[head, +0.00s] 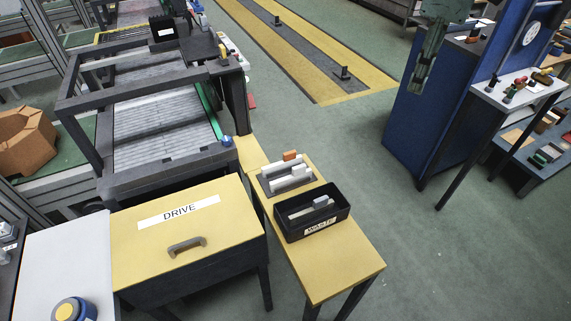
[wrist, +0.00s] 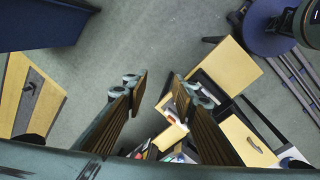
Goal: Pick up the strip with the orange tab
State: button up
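In the head view, the strip with the orange tab (head: 290,156) stands in a grey rack (head: 269,184) with other strips whose tabs are white or grey. The rack sits on a narrow yellow table (head: 345,265), just behind a black bin labelled WASTE (head: 312,224). The bin holds pale strips (head: 310,210). In the wrist view my gripper (wrist: 157,88) is open and empty, its two dark ribbed fingers wide apart high above the floor.
A yellow-topped cabinet labelled DRIVE (head: 145,250) stands left of the table, with a roller conveyor (head: 150,125) behind it. A blue cabinet (head: 425,110) and a side table with small items (head: 520,88) are at the right. The floor between is clear.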

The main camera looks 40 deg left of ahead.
jog(key=s+a+f+n, duration=0.1)
jog(key=a+f+n, duration=0.2)
jog(key=a+f, duration=0.45)
jog(key=a+f+n, duration=0.3)
jog(key=a+f, duration=0.1)
jog(key=a, duration=0.6)
jog(key=n+g, duration=0.2)
jog(key=n, duration=0.4)
send_over(284, 154)
notch_tip(284, 154, down, 14)
jog(key=shift+s+f+m, duration=0.2)
jog(key=shift+m, duration=0.1)
jog(key=shift+f, duration=0.1)
jog(key=shift+f, duration=4.2)
jog(key=shift+f, duration=0.1)
jog(key=shift+f+b, duration=0.55)
jog(key=shift+f, duration=1.95)
jog(key=shift+c, duration=0.9)
